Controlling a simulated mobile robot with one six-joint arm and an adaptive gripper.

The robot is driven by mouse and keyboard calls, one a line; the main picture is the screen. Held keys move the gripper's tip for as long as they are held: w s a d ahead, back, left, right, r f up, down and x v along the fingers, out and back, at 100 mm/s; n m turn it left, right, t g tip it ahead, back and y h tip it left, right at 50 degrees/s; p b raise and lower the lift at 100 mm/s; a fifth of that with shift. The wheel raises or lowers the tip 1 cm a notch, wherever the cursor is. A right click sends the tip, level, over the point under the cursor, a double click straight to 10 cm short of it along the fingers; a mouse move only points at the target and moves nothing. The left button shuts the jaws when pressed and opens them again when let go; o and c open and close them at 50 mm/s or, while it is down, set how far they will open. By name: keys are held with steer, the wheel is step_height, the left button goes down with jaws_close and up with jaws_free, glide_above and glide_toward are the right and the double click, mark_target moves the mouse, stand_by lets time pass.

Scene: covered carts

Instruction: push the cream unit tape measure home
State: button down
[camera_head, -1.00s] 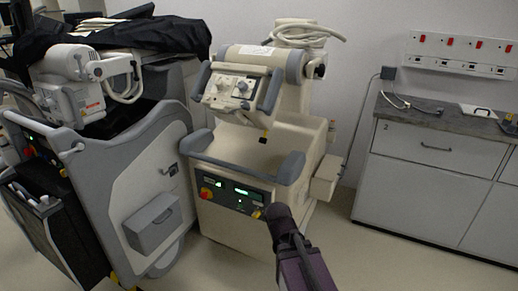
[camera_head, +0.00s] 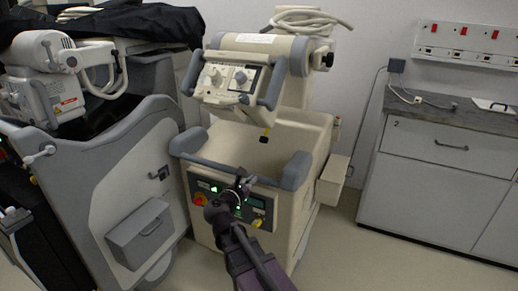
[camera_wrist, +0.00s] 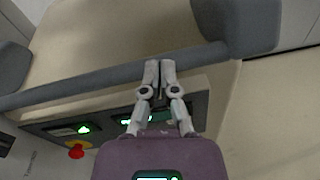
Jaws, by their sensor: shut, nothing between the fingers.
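The cream unit (camera_head: 285,130) stands in the middle of the head view, with a grey front handle bar (camera_head: 225,163) and a dark panel below it. A small black and yellow piece (camera_head: 264,138) hangs under its control head; it may be the tape measure, but I cannot tell for sure. My gripper (camera_head: 241,174) is in front of the panel and bar, below and left of that piece. In the wrist view my gripper (camera_wrist: 160,63) is shut and empty, its fingertips overlapping the grey bar (camera_wrist: 95,92). I cannot tell whether they touch it.
The panel has a red knob (camera_head: 200,200) and green displays. A grey cart with a black cover (camera_head: 140,25) stands close on the left. Grey drawers (camera_head: 440,150) stand at right, with free floor (camera_head: 345,245) before them.

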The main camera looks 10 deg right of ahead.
mark_target(264, 140)
steer(key=a+n, duration=0.1)
steer(key=w+r+n+t, duration=0.1)
steer(key=w+a+n, duration=0.1)
steer(key=shift+a+r+t, duration=0.25)
steer(key=shift+a+t, duration=0.05)
steer(key=x, duration=0.9)
steer(key=shift+w+d+f, duration=0.1)
steer(key=shift+w, duration=0.2)
steer(key=shift+w+d+r+p, duration=0.5)
steer(key=shift+w+r+p, duration=0.1)
steer(key=shift+r+p, duration=0.2)
steer(key=shift+w+d+r+p, duration=0.45)
steer(key=shift+w+r+p, duration=0.2)
steer(key=shift+p, duration=0.15)
